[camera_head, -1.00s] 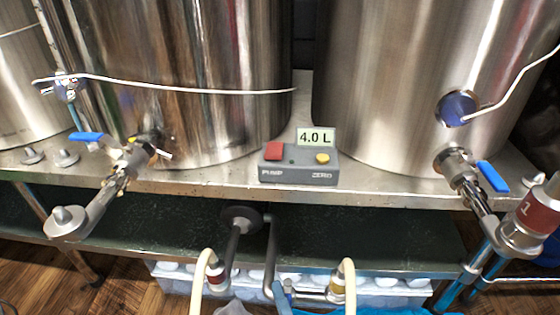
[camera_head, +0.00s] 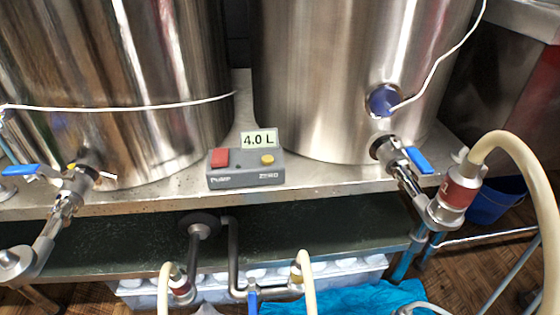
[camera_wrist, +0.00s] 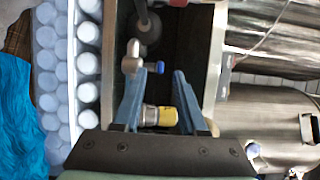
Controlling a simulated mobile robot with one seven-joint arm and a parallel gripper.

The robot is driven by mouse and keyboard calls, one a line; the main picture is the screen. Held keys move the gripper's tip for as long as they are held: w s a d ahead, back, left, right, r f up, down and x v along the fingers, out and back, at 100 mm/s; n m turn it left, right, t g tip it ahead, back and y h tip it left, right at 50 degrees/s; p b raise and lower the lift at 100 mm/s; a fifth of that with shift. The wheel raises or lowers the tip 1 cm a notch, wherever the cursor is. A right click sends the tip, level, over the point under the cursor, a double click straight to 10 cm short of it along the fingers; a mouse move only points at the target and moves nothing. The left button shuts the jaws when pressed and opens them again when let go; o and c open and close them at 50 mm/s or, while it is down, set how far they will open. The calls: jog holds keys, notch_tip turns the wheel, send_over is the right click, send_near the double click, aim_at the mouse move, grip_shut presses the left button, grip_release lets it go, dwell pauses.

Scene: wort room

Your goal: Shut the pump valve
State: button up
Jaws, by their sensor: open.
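The pump (camera_head: 200,226) is a dark round body under the steel bench, with a grey pipe (camera_head: 234,258) running down and right from it. On this pipe sits the likely pump valve, with a blue lever (camera_head: 252,300) at the bottom edge of the head view. The lever appears crosswise to the pipe; its exact direction is unclear. In the wrist view a small blue lever end (camera_wrist: 159,67) shows beyond my gripper (camera_wrist: 165,75). My gripper is open and empty, with a yellow-banded fitting (camera_wrist: 160,116) seen between its fingers. The gripper is not visible in the head view.
A grey control box (camera_head: 245,172) reads 4.0 L. Blue-handled kettle valves stand at left (camera_head: 20,170) and right (camera_head: 418,160). Pale hoses rise from the red (camera_head: 182,291) and yellow (camera_head: 297,275) fittings. A crate of white bottles (camera_wrist: 88,65) and blue cloth (camera_wrist: 14,100) lie nearby.

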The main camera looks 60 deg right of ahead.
jog(key=p+v, duration=0.1)
jog(key=v, duration=0.4)
dwell(0.5)
